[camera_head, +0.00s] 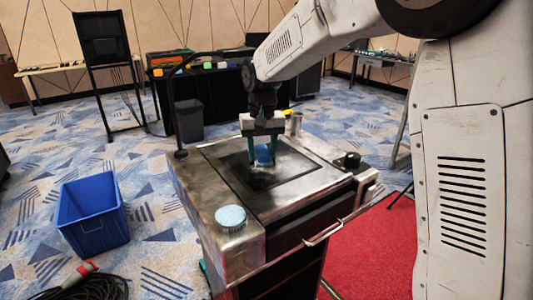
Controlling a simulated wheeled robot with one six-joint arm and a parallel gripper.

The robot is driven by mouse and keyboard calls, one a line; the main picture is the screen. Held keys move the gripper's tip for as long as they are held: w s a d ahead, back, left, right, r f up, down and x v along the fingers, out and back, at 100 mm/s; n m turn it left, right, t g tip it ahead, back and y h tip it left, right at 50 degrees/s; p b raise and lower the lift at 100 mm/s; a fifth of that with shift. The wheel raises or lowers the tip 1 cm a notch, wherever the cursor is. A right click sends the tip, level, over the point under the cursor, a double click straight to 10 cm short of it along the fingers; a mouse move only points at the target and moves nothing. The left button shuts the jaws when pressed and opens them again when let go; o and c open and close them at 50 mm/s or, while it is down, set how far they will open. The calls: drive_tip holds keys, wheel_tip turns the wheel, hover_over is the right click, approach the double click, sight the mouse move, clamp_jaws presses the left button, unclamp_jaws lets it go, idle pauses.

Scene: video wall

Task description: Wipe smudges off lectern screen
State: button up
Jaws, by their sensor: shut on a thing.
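The lectern (216,180) stands in the middle of the view with a metal top. Its dark screen (292,178) is set into that top. My gripper (262,160) is over the far part of the screen, pointing down. Its teal fingers are shut on a small blue cloth or pad (264,155). The blue thing is at or just above the screen; I cannot tell whether it touches. A pale smear shows on the screen below the gripper. Other smudges are too small to make out.
A round light-blue topped object (230,218) sits on the lectern's near left corner. A gooseneck stem (172,105) rises at its far left corner. A blue crate (92,213) and coiled black cable (88,286) lie on the carpet at left.

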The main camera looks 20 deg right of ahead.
sight(273, 177)
drive_tip(key=shift+w+a, duration=0.25)
drive_tip(key=shift+w, duration=0.35)
drive_tip(key=shift+w+a, duration=0.2)
drive_tip(key=shift+w, duration=0.4)
drive_tip(key=shift+s+a+r, duration=0.1)
drive_tip(key=shift+s+a, duration=0.1)
drive_tip(key=shift+a, duration=0.35)
drive_tip(key=shift+s+a, duration=0.15)
drive_tip(key=shift+a, duration=0.35)
drive_tip(key=shift+s+d, duration=0.3)
drive_tip(key=shift+s, duration=0.55)
drive_tip(key=shift+s+d, duration=0.3)
drive_tip(key=shift+s, duration=0.55)
drive_tip(key=shift+s+d, duration=0.3)
drive_tip(key=shift+s, duration=0.6)
drive_tip(key=shift+s+d, duration=0.25)
drive_tip(key=shift+s, duration=0.65)
drive_tip(key=shift+s+d+f, duration=0.15)
drive_tip(key=shift+s+d, duration=0.1)
drive_tip(key=shift+s, duration=0.55)
drive_tip(key=shift+s+d+f, duration=0.1)
drive_tip(key=shift+s+d, duration=0.15)
drive_tip(key=shift+s, duration=0.55)
drive_tip(key=shift+r, duration=3.1)
drive_tip(key=shift+r, duration=0.1)
